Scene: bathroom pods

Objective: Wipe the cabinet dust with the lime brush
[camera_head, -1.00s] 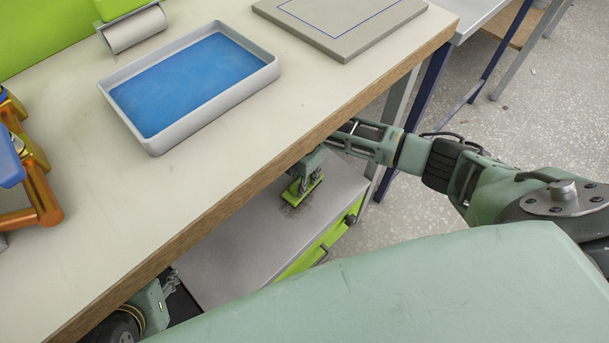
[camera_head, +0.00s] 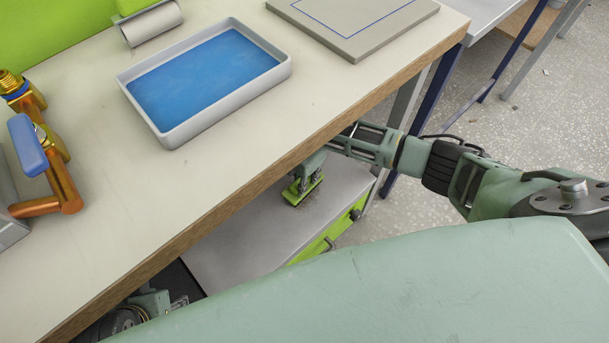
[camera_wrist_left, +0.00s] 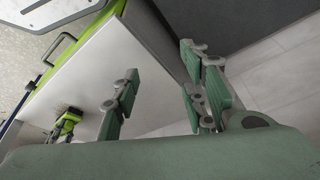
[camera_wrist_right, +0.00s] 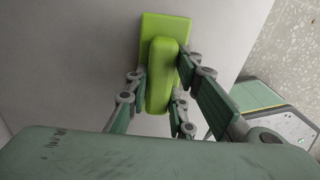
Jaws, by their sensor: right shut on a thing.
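The lime brush (camera_head: 303,190) is flat-based with an upright handle. My right gripper (camera_wrist_right: 166,75) is shut on its handle, as the right wrist view shows. The brush base (camera_wrist_right: 150,28) is against the grey cabinet top (camera_head: 250,232), near the end by the lime drawer front (camera_head: 322,243). I cannot make out dust on the bare top; the area under the brush is hidden. My left gripper (camera_wrist_left: 160,85) is open and empty; in the head view it shows only partly, below the workbench edge. The brush also shows small in the left wrist view (camera_wrist_left: 66,122).
The workbench (camera_head: 215,175) overhangs the cabinet and hides part of it. On it are a blue-lined tray (camera_head: 205,85), a grey board (camera_head: 352,25), a paper roll (camera_head: 150,25) and a copper tap (camera_head: 62,180). Pale speckled floor (camera_head: 440,225) lies right of the cabinet.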

